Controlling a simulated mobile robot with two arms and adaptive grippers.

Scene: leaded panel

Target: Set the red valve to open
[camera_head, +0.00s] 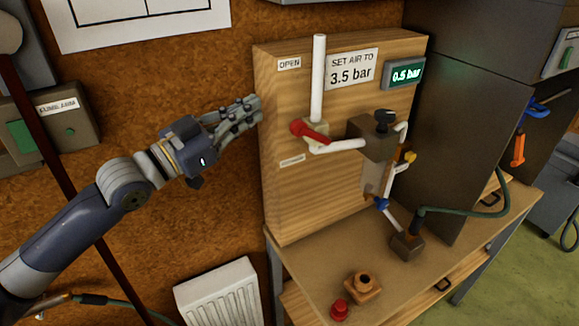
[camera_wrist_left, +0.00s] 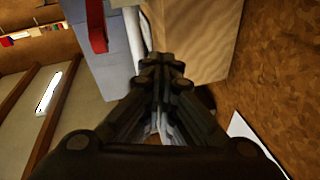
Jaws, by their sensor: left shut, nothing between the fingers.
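The red valve (camera_head: 311,132) has a lever handle on a white pipe (camera_head: 319,80), fixed to a wooden board. The lever lies nearly level, its right end slightly lower. An "OPEN" label (camera_head: 289,63) is above it on the left; a lower label (camera_head: 292,161) is too small to read. My left gripper (camera_head: 256,108) is shut and empty at the board's left edge, left of the valve and apart from it.
The wooden board (camera_head: 281,200) stands on a bench (camera_head: 350,255). A sign reads "SET AIR TO 3.5 bar" (camera_head: 351,69); a display shows 0.5 bar (camera_head: 405,74). A regulator with a black knob (camera_head: 384,118) is right of the valve. A dark cabinet (camera_head: 455,140) stands behind.

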